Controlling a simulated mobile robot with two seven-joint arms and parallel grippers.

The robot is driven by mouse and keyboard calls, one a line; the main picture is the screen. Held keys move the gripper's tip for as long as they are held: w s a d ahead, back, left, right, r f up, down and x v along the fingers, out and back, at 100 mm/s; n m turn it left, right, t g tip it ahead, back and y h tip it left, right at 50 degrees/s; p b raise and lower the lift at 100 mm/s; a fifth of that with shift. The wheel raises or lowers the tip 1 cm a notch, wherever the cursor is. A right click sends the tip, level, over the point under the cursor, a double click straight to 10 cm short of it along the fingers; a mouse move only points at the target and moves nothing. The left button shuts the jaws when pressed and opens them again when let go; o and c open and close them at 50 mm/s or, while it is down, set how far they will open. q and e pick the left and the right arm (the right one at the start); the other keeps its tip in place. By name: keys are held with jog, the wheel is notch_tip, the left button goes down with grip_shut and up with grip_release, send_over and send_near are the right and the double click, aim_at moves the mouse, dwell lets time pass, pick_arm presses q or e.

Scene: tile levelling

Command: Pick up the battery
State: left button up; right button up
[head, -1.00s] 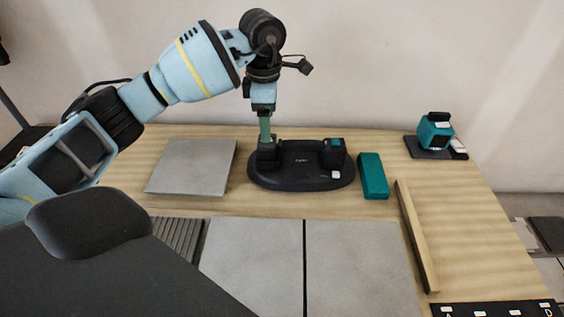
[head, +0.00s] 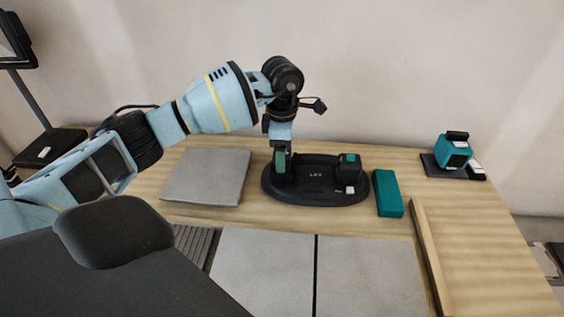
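A black dock (head: 330,198) with rounded ends lies on the wooden bench in the head view. A black block with a teal top (head: 348,170) stands at its right end. At its left end stands a dark block (head: 289,177), which may be the battery; it is mostly covered by my gripper. My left gripper (head: 281,166) points straight down over that left end, its green finger at the dark block's height. Whether the finger touches the block, and whether the gripper is open or shut, I cannot tell. My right gripper is not in view.
A teal block (head: 389,194) lies just right of the dock. A wooden strip (head: 431,255) lies further right. A grey tile (head: 207,177) lies left of the dock, and larger tiles (head: 262,270) lie in front. A teal tool (head: 453,152) sits at the back right.

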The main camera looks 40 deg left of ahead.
pick_arm(q)
jog(key=shift+f, duration=0.55)
jog(key=c, duration=1.2)
jog(key=shift+o, duration=0.2)
jog(key=shift+r, duration=0.15)
jog(key=shift+r, duration=0.55)
notch_tip(320, 180, up, 2)
jog(key=shift+r, duration=0.1)
jog(key=s+d, duration=0.4)
jog(key=s, duration=0.3)
jog(key=s+d+r, duration=0.1)
jog(key=s+d, duration=0.3)
jog(key=s, duration=0.3)
jog(key=shift+r+b, duration=0.2)
jog(key=shift+b, duration=0.15)
jog(key=shift+r, duration=0.1)
